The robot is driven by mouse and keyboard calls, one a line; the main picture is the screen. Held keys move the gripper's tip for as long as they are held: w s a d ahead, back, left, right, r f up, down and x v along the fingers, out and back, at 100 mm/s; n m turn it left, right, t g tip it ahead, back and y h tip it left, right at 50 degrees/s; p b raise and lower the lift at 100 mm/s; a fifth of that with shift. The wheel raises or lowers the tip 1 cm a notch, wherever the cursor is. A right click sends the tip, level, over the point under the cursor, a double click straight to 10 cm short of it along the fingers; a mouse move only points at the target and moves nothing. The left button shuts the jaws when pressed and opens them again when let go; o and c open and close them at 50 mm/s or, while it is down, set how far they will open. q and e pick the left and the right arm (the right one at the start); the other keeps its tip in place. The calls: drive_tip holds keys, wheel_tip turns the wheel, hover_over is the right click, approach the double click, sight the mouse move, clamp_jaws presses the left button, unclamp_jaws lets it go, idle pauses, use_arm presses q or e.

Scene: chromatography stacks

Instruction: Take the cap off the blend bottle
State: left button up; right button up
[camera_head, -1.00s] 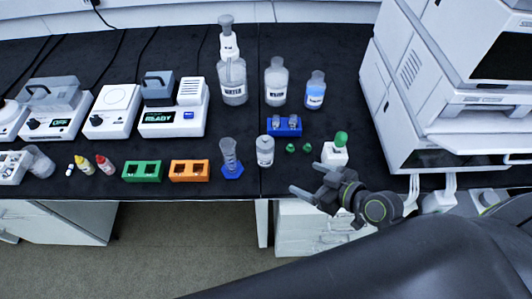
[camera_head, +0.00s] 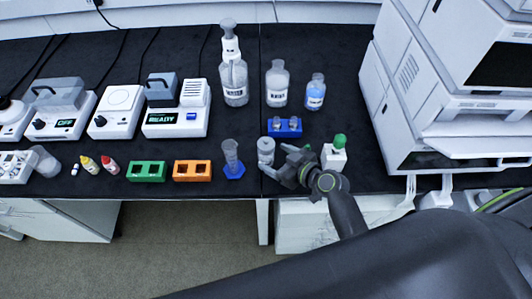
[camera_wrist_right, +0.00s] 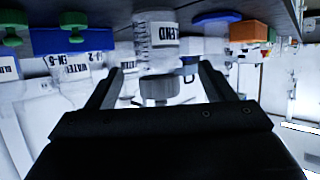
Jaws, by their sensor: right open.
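The blend bottle (camera_head: 265,152) is a small clear bottle with a pale cap, standing upright near the table's front edge. In the right wrist view, which is upside down, its label (camera_wrist_right: 157,34) reads partly as "END" and its grey cap (camera_wrist_right: 160,88) shows between the fingers. My right gripper (camera_head: 274,160) is open just right of the bottle, its fingers reaching toward it on either side. In the wrist view the open fingers (camera_wrist_right: 160,68) frame the cap with gaps on both sides; contact cannot be seen. My left gripper is not in view.
A blue rack (camera_head: 284,127) stands behind the bottle, with a blue-footed cylinder (camera_head: 233,160) to its left. A white bottle with a green cap (camera_head: 339,140) is right of my gripper. Larger bottles (camera_head: 277,85) stand farther back.

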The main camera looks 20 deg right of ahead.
sight(272, 156)
drive_tip(key=shift+w+a+f, duration=0.25)
drive_tip(key=shift+w, duration=0.35)
drive_tip(key=shift+p+x, duration=0.65)
drive_tip(key=shift+x, duration=1.45)
drive_tip(key=shift+d+f, duration=0.1)
drive_tip(key=shift+f, duration=0.1)
drive_tip(key=c, duration=1.2)
drive_tip(key=shift+o, duration=0.2)
drive_tip(key=shift+r, duration=0.1)
wheel_tip(272, 156, up, 10)
drive_tip(key=shift+f+p, duration=0.1)
drive_tip(key=shift+p, duration=0.35)
